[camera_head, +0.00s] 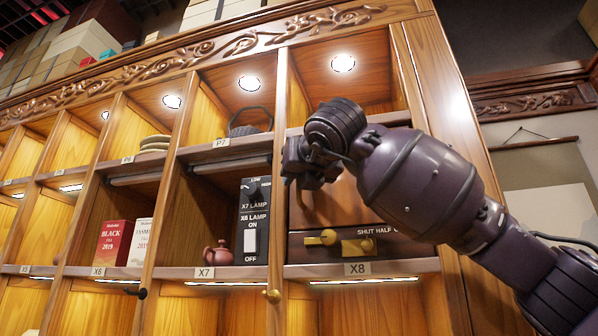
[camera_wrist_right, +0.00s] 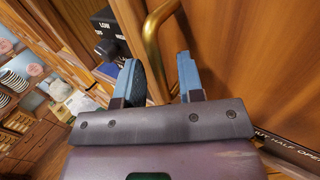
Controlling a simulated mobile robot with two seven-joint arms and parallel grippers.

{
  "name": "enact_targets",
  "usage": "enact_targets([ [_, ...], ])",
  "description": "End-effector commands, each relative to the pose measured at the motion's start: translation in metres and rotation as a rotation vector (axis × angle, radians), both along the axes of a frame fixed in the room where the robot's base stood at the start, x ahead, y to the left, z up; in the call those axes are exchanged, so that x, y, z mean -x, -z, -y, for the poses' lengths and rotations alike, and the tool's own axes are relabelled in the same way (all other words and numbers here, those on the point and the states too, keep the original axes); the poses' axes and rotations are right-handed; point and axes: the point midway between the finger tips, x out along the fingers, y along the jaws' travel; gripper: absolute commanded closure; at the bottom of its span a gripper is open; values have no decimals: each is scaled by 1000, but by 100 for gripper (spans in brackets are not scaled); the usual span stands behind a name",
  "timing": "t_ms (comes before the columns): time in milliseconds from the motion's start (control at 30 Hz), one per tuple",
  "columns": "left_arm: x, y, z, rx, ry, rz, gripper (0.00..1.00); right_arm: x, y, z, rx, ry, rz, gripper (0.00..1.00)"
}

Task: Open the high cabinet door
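The high cabinet door (camera_head: 345,207) is a brown wooden panel in the upper right compartment above the X8 label. It looks shut, and my right arm covers part of it. In the right wrist view, the door (camera_wrist_right: 250,60) fills the right side and a curved brass handle (camera_wrist_right: 153,45) stands along its left part. My right gripper (camera_head: 290,165) is at the door's left edge. Its two blue-grey fingers (camera_wrist_right: 160,72) are apart, with the lower part of the handle showing between them. I cannot tell if they touch it. My left gripper is not in view.
A black lamp switch panel (camera_head: 254,220) stands just left of the door. A small reddish teapot (camera_head: 218,254) and tea boxes (camera_head: 113,243) sit further left. A dark strip with brass fittings (camera_head: 357,247) lies below the door. A wooden post (camera_head: 440,120) bounds the right side.

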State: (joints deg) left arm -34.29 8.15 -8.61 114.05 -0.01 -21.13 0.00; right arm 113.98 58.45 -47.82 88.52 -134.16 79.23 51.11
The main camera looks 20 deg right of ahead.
Motion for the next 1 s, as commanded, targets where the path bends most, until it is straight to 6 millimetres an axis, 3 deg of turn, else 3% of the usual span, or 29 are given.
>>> enact_targets([
  [400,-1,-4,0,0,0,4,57,-9,1,0,1,0,1,65],
  [667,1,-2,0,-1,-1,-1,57,-8,0,0,1,0,1,100],
  [1000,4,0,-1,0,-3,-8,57,-7,1,0,0,-5,0,100],
])
